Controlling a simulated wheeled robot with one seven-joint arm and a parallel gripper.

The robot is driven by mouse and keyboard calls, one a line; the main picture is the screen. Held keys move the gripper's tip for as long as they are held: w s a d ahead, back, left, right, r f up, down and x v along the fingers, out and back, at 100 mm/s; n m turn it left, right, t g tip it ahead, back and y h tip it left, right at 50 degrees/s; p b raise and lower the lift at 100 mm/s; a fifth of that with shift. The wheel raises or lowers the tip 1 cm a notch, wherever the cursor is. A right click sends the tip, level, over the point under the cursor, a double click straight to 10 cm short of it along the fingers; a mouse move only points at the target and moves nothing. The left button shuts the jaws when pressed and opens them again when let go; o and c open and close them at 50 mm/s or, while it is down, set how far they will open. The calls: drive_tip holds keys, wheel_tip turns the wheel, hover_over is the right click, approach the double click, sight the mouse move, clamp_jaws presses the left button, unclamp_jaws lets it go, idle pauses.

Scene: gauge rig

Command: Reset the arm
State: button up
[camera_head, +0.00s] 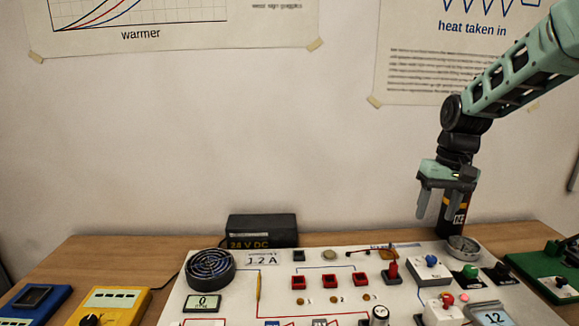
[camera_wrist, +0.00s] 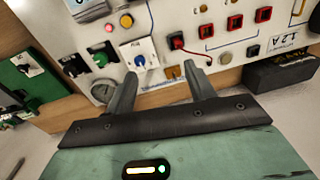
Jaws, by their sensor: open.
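My gripper (camera_head: 437,206) is at the end of my green arm, raised above the back right part of the white rig board (camera_head: 240,284). Its two grey fingers point down and stand apart with nothing between them. In the wrist view, my gripper (camera_wrist: 163,78) also shows open and empty, with the board beyond the fingertips. A black post with a yellow band (camera_head: 459,212) stands just behind or beside the fingers, partly hidden. A round metal dish (camera_head: 463,246) sits on the board below it.
The board carries a round black fan (camera_head: 210,268), red sockets (camera_head: 330,281), and a blue-knob switch (camera_head: 430,266). Yellow (camera_head: 110,305) and blue (camera_head: 38,299) meters lie left, a green board (camera_head: 545,270) right. The wall is close behind.

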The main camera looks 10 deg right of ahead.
drive_tip(key=s+a+n, duration=0.3)
drive_tip(key=s+a, duration=0.3)
drive_tip(key=a, duration=0.6)
drive_tip(key=s+a+f+n, duration=0.2)
drive_tip(key=s+a, duration=0.4)
drive_tip(key=s, duration=0.6)
drive_tip(key=s+a+f+n, duration=0.1)
drive_tip(key=s+a+n, duration=0.3)
drive_tip(key=s, duration=0.8)
drive_tip(key=shift+a+f, duration=0.4)
drive_tip(key=shift+a, duration=0.8)
